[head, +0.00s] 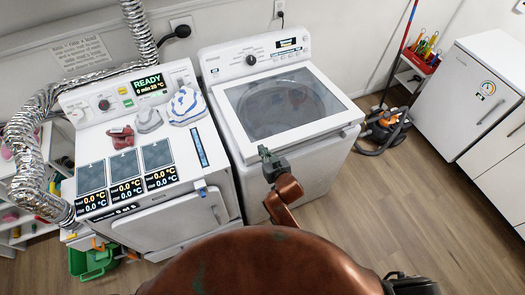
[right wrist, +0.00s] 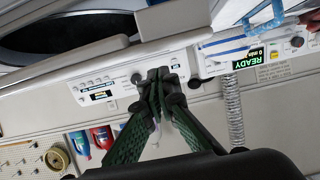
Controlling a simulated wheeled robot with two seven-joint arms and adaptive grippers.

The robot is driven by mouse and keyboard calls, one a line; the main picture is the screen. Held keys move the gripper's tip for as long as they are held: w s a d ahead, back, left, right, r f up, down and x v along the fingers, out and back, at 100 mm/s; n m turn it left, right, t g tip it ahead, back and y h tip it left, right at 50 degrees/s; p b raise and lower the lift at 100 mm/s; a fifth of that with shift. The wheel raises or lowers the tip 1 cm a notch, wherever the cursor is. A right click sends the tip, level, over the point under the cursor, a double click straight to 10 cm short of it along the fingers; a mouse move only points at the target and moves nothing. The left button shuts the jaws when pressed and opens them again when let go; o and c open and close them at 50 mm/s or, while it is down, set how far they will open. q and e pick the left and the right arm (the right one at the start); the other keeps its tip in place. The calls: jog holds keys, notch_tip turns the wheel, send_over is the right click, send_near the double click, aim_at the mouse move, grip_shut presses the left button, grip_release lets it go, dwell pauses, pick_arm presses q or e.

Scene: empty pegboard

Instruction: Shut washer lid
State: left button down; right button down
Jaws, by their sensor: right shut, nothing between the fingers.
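The white washer (head: 290,170) stands in the middle of the head view, its control panel (head: 255,58) at the back. Its lid (head: 335,88), a white frame around dark glass, lies over the top, down or nearly down; I cannot tell whether it is fully seated. My right gripper (head: 264,152) is shut and empty at the washer's front edge, by the lid's near left side. In the right wrist view its green fingers (right wrist: 160,74) meet at the tips, with the washer's panel (right wrist: 110,88) behind, upside down. My left gripper is not in view.
A dryer (head: 180,215) with cloths and small displays on top stands close on the left, beside a silver duct (head: 35,125).

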aim_at(261, 159)
jog(key=shift+f, duration=0.4)
jog(key=f+b, duration=0.1)
jog(key=f, duration=0.1)
jog(key=f+b, duration=0.1)
jog(key=f, duration=0.1)
jog(key=f+b, duration=0.1)
jog(key=f, duration=0.2)
jog(key=shift+s+d+f+b, duration=0.1)
jog(key=shift+s+b, duration=0.3)
jog(key=shift+r, duration=0.2)
